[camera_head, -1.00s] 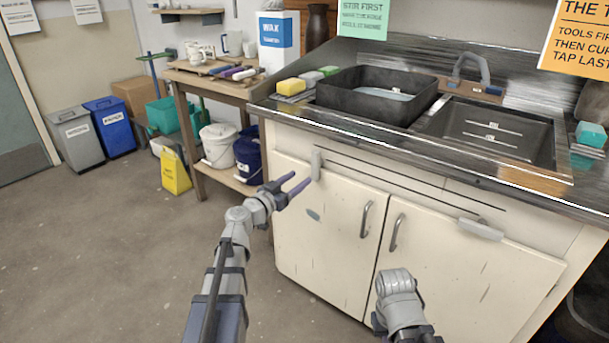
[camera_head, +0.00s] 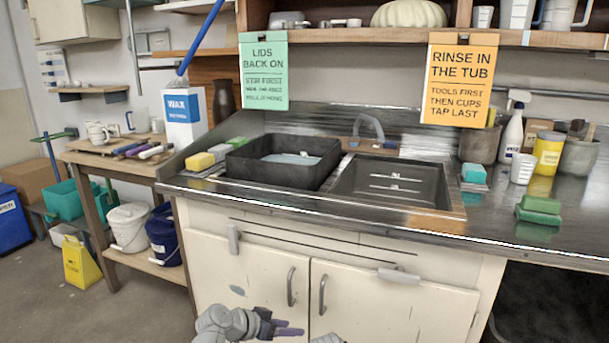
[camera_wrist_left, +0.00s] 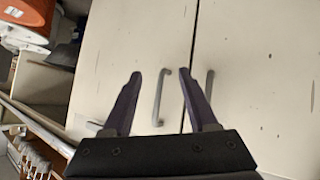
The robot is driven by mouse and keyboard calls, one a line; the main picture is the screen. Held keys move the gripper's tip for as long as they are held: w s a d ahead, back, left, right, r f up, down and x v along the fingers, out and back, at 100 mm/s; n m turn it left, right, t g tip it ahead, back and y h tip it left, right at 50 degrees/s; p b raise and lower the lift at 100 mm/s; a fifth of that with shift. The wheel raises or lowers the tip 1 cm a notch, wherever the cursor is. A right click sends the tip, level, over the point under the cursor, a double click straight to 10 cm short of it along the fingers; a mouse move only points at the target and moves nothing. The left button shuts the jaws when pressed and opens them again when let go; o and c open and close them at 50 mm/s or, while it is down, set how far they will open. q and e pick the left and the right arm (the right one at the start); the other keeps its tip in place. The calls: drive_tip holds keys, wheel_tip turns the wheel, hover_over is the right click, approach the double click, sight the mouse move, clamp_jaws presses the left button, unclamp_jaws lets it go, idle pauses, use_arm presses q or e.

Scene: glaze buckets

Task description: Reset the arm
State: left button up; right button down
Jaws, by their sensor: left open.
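My left gripper (camera_head: 287,328) is low in the head view, in front of the white sink cabinet (camera_head: 245,262). In the left wrist view, its two purple fingers (camera_wrist_left: 160,73) are spread with nothing between them. They point at the cabinet doors, near a grey door handle (camera_wrist_left: 161,97). I cannot tell how far the fingertips are from the doors. Only a small grey piece of my right arm shows at the bottom edge of the head view, and its gripper is out of view.
A black tub (camera_head: 247,165) stands on the steel counter beside the sink basin (camera_head: 372,187). Green sponges (camera_head: 540,204) lie at the right. A white bucket (camera_head: 128,222) and a blue bucket (camera_head: 163,230) are on the bench's lower shelf. A yellow floor sign (camera_head: 80,264) stands left. The floor at lower left is clear.

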use_arm(q)
drive_tip(key=s+f+n+g+y, duration=0.1)
drive_tip(key=s+f+g+y, duration=0.15)
drive_tip(key=s, duration=0.35)
drive_tip(key=s+a+f+n+g+y, duration=0.1)
drive_tip(key=s+f+g+y, duration=0.1)
drive_tip(key=s+f+y, duration=0.3)
drive_tip(key=s+f+n+g+y, duration=0.1)
drive_tip(key=s+n+g+y, duration=0.15)
drive_tip(key=s, duration=0.45)
wheel_tip(320, 180, up, 32)
drive_tip(key=p, duration=3.2)
drive_tip(key=shift+r+m+p, duration=0.15)
drive_tip(key=shift+m+p, duration=0.2)
drive_tip(key=shift+m, duration=0.1)
drive_tip(key=shift+w, duration=0.15)
